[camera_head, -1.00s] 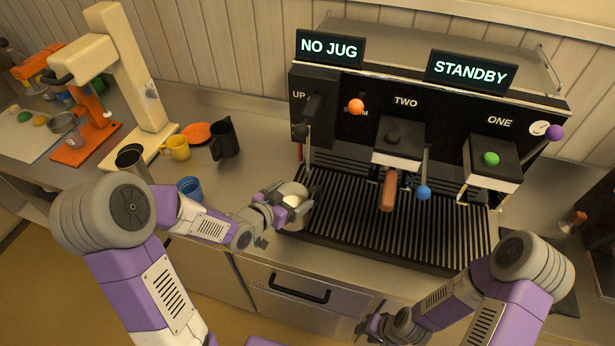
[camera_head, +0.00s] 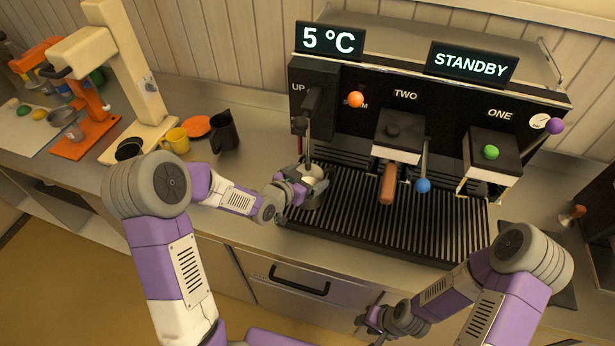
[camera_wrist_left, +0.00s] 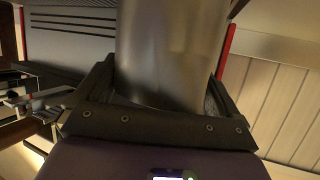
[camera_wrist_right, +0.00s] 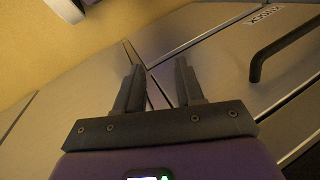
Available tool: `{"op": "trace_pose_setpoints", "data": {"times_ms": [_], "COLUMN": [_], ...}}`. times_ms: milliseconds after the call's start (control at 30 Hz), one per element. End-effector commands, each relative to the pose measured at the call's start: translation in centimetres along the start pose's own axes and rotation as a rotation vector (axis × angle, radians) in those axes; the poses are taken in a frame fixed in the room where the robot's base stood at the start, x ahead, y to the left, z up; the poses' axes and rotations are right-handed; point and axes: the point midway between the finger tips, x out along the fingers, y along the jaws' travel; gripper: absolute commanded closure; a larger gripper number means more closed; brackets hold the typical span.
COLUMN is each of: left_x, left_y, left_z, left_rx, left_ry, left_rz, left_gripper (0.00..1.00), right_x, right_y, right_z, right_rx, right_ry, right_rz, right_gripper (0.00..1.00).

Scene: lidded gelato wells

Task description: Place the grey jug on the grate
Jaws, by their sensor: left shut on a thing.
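The grey jug (camera_head: 314,176), with pale contents, is in my left gripper (camera_head: 308,184) over the left end of the grate (camera_head: 400,222), below the steam wand (camera_head: 308,135). In the left wrist view the shiny metal jug (camera_wrist_left: 172,50) stands between the two fingers, which are shut on it. I cannot tell whether its base touches the grate; the gripper hides it. My right gripper (camera_head: 374,322) is low in front of the cabinet, away from the jug. The right wrist view shows its fingers (camera_wrist_right: 158,88) apart and empty.
The coffee machine (camera_head: 420,120) stands behind the grate; its left display (camera_head: 330,40) reads 5 °C. A brown-handled portafilter (camera_head: 388,185) and a blue-knobbed lever (camera_head: 422,185) hang over the grate. A black jug (camera_head: 224,132) and yellow cup (camera_head: 176,140) stand left on the counter.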

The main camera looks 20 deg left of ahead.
Motion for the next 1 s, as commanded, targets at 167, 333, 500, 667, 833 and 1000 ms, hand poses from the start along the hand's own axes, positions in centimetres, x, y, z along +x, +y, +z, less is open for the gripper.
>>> {"op": "trace_pose_setpoints", "data": {"times_ms": [167, 333, 500, 667, 833, 1000], "left_x": [0.1, 0.1, -0.1, -2.9, -6.5, -9.7], "left_y": [0.0, 0.0, 0.0, -0.1, -0.1, -0.1], "left_z": [0.3, 0.3, -0.2, -0.1, -0.1, -0.1], "left_rx": [0.0, 0.0, 0.0, 0.001, 0.001, -0.001], "left_ry": [-0.001, -0.001, -0.001, 0.001, 0.0, -0.001], "left_rz": [0.001, 0.001, 0.0, -0.003, -0.003, -0.004], "left_gripper": [0.0, 0.0, 0.0, 0.0, 0.0, 0.0], "right_x": [0.4, 0.3, -0.3, 0.0, -0.1, -0.2], "right_y": [0.1, 0.1, -0.1, 0.0, 0.0, -0.1], "right_z": [0.0, 0.0, 0.0, 0.0, 0.0, 0.0], "right_rx": [0.0, 0.0, 0.0, 0.0, 0.0, 0.0], "right_ry": [0.0, 0.0, 0.0, 0.0, 0.0, 0.0], "right_rz": [0.0, 0.0, 0.0, 0.0, 0.0, 0.0], "right_gripper": [0.62, 0.62, 0.62, 0.62, 0.62, 0.62]}}
